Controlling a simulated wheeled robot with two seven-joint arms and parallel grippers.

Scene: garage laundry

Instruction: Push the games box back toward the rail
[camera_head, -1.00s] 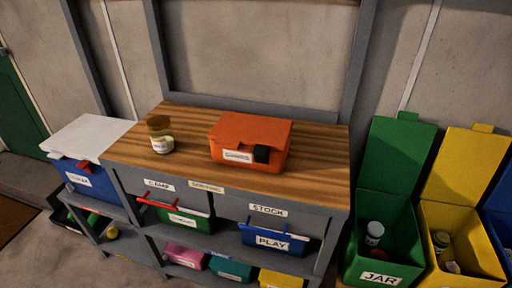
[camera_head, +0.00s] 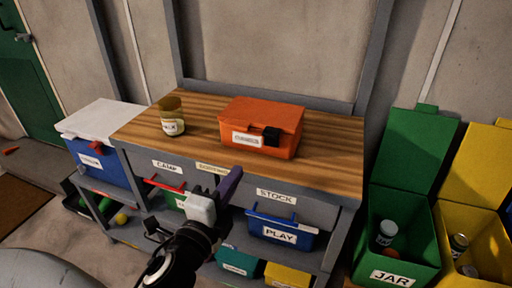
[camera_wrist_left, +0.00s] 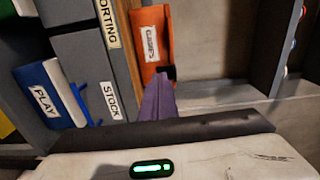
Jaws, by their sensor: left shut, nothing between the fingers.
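The orange games box (camera_head: 262,122), with a white label and a black latch on its front, sits on the wooden bench top (camera_head: 335,160). It also shows in the left wrist view (camera_wrist_left: 150,38), turned sideways. The grey rail (camera_head: 270,96) runs along the back edge of the bench, with a strip of bare wood between it and the box. My left gripper (camera_head: 232,180) is shut and empty in front of the bench, below and nearer than the box, apart from it in the head view. In the wrist view its purple fingers (camera_wrist_left: 158,98) point toward the box. My right gripper is in neither view.
A labelled jar (camera_head: 171,116) stands left of the box. Below are grey drawer fronts and bins, including a blue PLAY bin (camera_head: 280,232). Open green (camera_head: 400,232) and yellow bins stand at the right. Bare wood lies right of the box.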

